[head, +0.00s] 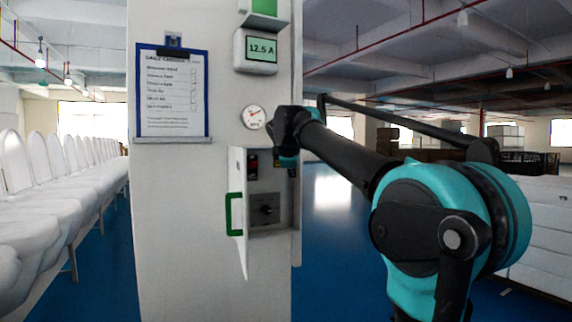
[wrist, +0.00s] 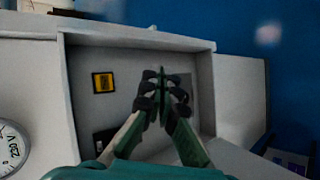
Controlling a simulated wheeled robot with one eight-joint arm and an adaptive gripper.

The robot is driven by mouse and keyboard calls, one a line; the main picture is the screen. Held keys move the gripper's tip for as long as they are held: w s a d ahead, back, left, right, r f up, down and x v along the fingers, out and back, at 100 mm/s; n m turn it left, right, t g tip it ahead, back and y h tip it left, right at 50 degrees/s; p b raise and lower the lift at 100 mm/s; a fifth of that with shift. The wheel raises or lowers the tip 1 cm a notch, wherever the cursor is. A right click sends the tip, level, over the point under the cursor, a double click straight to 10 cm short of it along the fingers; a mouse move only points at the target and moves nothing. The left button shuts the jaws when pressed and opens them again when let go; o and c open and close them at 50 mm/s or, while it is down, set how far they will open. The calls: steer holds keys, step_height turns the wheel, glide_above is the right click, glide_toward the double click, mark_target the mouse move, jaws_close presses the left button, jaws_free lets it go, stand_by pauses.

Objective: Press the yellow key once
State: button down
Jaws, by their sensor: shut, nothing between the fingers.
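The yellow key (wrist: 103,82) is a small square with a dark frame and a mark on it. In the wrist view it sits on the back of the open white box (wrist: 137,38), left of my fingertips. My gripper (wrist: 161,82) is shut and empty, its fingers together in front of the box. A gap in the picture separates them from the key.
The box door (head: 238,180) with its green handle (head: 235,214) stands open on the left. Inside are a rotary knob (head: 264,209) and a dark-and-red switch (head: 252,165). A round gauge (head: 253,117), a 12.5 A display (head: 262,48) and a clipboard (head: 172,95) are on the column.

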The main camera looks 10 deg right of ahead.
steer(key=r, duration=0.3)
steer(key=shift+w+d+n, duration=0.15)
steer(key=shift+w+n, duration=0.25)
steer(key=w+a, duration=0.2)
steer(key=w, duration=0.6)
steer(key=shift+w+a, duration=0.2)
steer(key=shift+a, duration=0.15)
stand_by(1.2)
steer(key=shift+w+a, duration=0.15)
steer(key=shift+w, duration=0.25)
steer(key=shift+w+a, duration=0.1)
steer(key=shift+w, duration=0.25)
stand_by(0.5)
stand_by(0.4)
steer(key=shift+s+d, duration=0.25)
steer(key=shift+s, duration=0.5)
